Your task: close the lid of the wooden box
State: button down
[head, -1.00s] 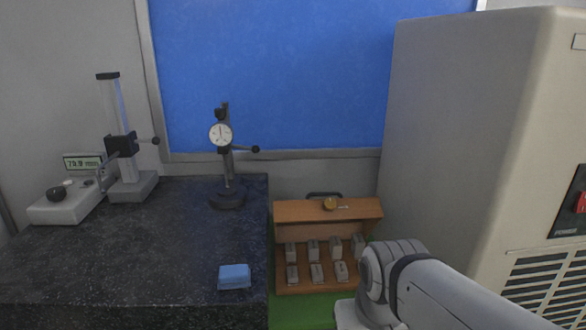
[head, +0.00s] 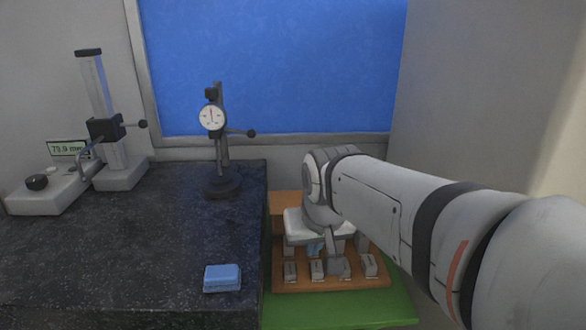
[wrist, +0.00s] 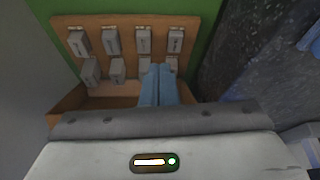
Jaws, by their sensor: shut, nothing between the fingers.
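The wooden box (head: 335,287) stands on a green surface with its lid (head: 283,202) raised at the back. Most of the lid is hidden behind my arm in the head view. Several grey metal blocks sit in rows in the box, which also shows in the wrist view (wrist: 62,38). My gripper (head: 314,250) is over the box, with its blue fingers together and nothing between them. In the wrist view the fingertips (wrist: 157,72) are above or beside the blocks of the rear row; I cannot tell whether they touch.
A dark granite table (head: 130,260) lies left of the box and carries a blue block (head: 222,278), a dial gauge stand (head: 221,150) and a height gauge (head: 105,130). A large beige cabinet (head: 490,90) stands at the right. Green surface (head: 340,310) is free in front.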

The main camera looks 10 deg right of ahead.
jog(key=w+d+r+m+t+h+b, duration=0.1)
jog(key=w+d+r+t, duration=0.1)
jog(key=w+d+r, duration=0.5)
jog(key=w+d+r+m+t+h+b, duration=0.1)
jog(key=w+d+r+b, duration=0.15)
jog(key=w+r, duration=0.4)
jog(key=shift+t, duration=0.3)
jog(key=x, duration=0.3)
jog(key=s+f+p+x, duration=0.1)
jog(key=x, duration=0.3)
jog(key=a+x, duration=0.1)
jog(key=x, duration=0.2)
jog(key=shift+s+d+f+p, duration=0.15)
jog(key=shift+f+p, duration=0.15)
jog(key=shift+f, duration=0.35)
jog(key=shift+s+f, duration=0.1)
jog(key=shift+f, duration=0.15)
jog(key=shift+s, duration=0.1)
